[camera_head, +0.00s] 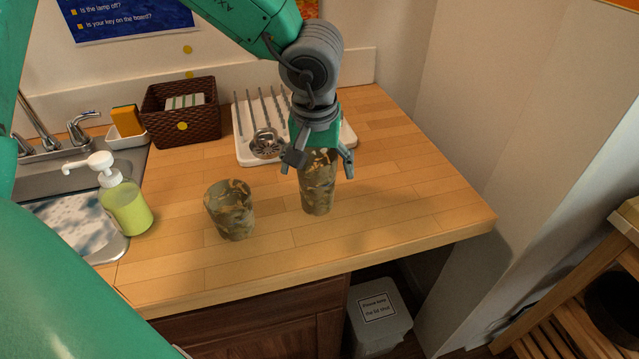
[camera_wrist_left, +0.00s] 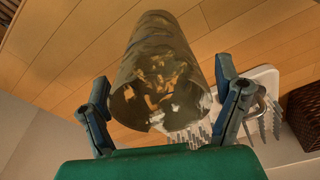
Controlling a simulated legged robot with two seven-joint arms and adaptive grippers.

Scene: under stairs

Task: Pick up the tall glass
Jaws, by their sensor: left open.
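The tall glass (camera_head: 318,187) is brown and mottled and stands upright on the wooden counter in the head view. My left gripper (camera_head: 320,160) is above it, pointing down, with its fingers apart on either side of the glass's top. In the left wrist view the glass (camera_wrist_left: 160,75) shows between the two spread fingers of the left gripper (camera_wrist_left: 168,112), its open rim towards the camera. I cannot tell whether a finger touches it. A shorter glass (camera_head: 231,211) with the same pattern stands to the left. My right gripper is not in view.
A white drying rack (camera_head: 246,150) lies behind the tall glass. A wicker basket (camera_head: 187,131) stands back left. A soap bottle (camera_head: 124,203) stands by the sink (camera_head: 62,182). The counter's right part (camera_head: 425,205) is clear up to its edge.

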